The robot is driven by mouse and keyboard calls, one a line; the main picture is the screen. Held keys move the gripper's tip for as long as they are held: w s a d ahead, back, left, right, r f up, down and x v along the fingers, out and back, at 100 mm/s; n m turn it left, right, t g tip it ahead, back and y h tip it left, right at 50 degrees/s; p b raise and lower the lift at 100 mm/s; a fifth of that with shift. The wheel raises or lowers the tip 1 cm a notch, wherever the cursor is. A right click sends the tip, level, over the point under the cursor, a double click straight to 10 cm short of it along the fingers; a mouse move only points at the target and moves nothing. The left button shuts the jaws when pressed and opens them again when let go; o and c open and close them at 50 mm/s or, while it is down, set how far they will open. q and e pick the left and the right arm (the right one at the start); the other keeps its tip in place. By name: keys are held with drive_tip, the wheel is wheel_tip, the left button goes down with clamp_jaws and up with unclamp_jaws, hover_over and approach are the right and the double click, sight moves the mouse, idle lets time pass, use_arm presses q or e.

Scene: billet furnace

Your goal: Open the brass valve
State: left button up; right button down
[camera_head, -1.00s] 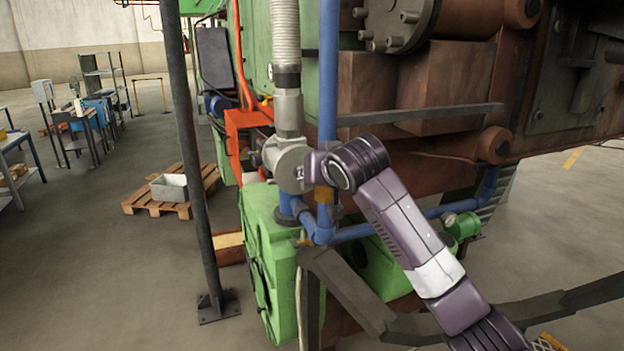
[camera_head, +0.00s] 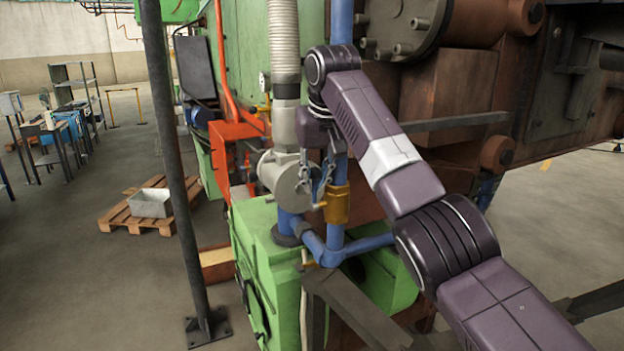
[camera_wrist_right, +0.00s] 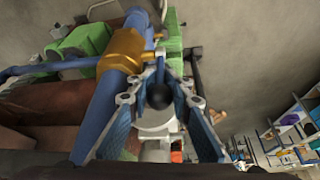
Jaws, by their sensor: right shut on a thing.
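The brass valve (camera_head: 337,205) is an orange-yellow body on the upright blue pipe (camera_head: 340,100). It also shows in the right wrist view (camera_wrist_right: 121,50), with a thin yellow stem at its side. My right gripper (camera_head: 318,196) points down at the left side of the valve, between it and the grey round housing. In the wrist view its fingers (camera_wrist_right: 160,64) meet at the tips beside the valve stem. It is shut on the valve's small handle, which is mostly hidden by the fingertips. My left gripper is not in view.
The grey housing (camera_head: 281,174) and ribbed hose (camera_head: 284,45) stand close left of my right gripper. Green machine blocks (camera_head: 262,262) lie below. A dark post (camera_head: 177,170) stands left, with a pallet (camera_head: 118,216) and open floor beyond.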

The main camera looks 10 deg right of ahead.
drive_tip(key=shift+w+r, duration=0.1)
drive_tip(key=c, duration=2.2)
unclamp_jaws()
drive_tip(key=o, duration=0.5)
drive_tip(key=shift+w+a, duration=0.1)
drive_tip(key=shift+a, duration=0.1)
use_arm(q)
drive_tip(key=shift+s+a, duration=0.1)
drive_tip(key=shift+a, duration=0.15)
use_arm(e)
drive_tip(key=shift+d, duration=0.15)
drive_tip(key=shift+s+r, duration=0.2)
drive_tip(key=shift+r, duration=0.3)
drive_tip(key=v, duration=0.6)
drive_tip(key=shift+s+r, duration=0.2)
drive_tip(key=shift+r, duration=0.2)
